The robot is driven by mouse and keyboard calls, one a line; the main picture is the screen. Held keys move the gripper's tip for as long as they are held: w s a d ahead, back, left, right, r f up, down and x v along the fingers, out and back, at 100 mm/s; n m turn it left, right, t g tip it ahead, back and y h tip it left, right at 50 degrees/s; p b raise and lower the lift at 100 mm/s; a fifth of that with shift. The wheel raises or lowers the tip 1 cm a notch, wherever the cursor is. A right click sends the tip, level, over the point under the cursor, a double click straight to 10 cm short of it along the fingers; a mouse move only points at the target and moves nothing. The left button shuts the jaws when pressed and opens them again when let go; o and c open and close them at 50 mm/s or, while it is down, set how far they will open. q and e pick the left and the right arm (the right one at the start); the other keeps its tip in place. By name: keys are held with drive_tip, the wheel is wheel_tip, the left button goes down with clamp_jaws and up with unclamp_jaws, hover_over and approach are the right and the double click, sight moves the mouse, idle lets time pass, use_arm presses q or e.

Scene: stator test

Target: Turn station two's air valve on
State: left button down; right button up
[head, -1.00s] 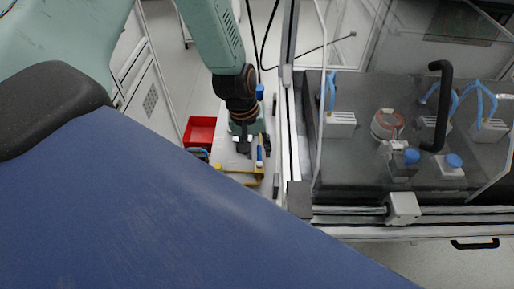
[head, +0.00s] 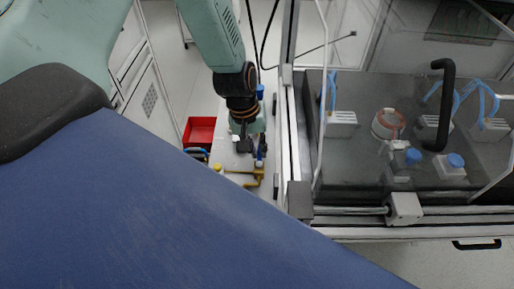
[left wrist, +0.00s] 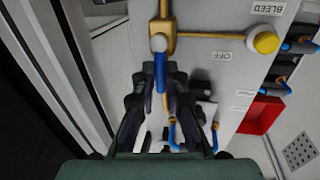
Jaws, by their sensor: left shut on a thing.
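The valve's blue lever (left wrist: 160,73) hangs from a pale pivot on a brass pipe (left wrist: 166,22) in the left wrist view. My left gripper (left wrist: 160,88) is shut on this lever, with one dark finger on each side. In that view the lever points along the gripper, away from the pipe. An upside-down OFF label (left wrist: 225,56) is on the panel to the right of it. In the head view my left gripper (head: 247,143) is over the panel, beside the brass piping (head: 246,173); the lever is partly hidden there. My right gripper is not in view.
A yellow knob (left wrist: 266,42) sits near an upside-down BLEED label (left wrist: 267,8). A second blue handle (left wrist: 172,134) shows below the gripped lever. A red bin (head: 200,130) lies left of the gripper. A glazed enclosure (head: 348,209) stands close on the right.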

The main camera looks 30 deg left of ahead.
use_arm(q)
drive_tip(key=shift+s, duration=0.1)
drive_tip(key=c, duration=1.4)
unclamp_jaws()
drive_tip(key=shift+d, duration=0.1)
drive_tip(key=shift+r, duration=0.1)
drive_tip(key=shift+s+a+r, duration=0.2)
drive_tip(key=shift+a+r, duration=0.15)
drive_tip(key=shift+r, duration=1.6)
drive_tip(key=shift+s+a+r, duration=0.15)
drive_tip(key=shift+a+r, duration=0.2)
drive_tip(key=shift+r, duration=1.55)
drive_tip(key=shift+s+a+r, duration=0.2)
drive_tip(key=shift+a+r, duration=0.15)
drive_tip(key=shift+r, duration=1.6)
drive_tip(key=shift+s+f, duration=0.1)
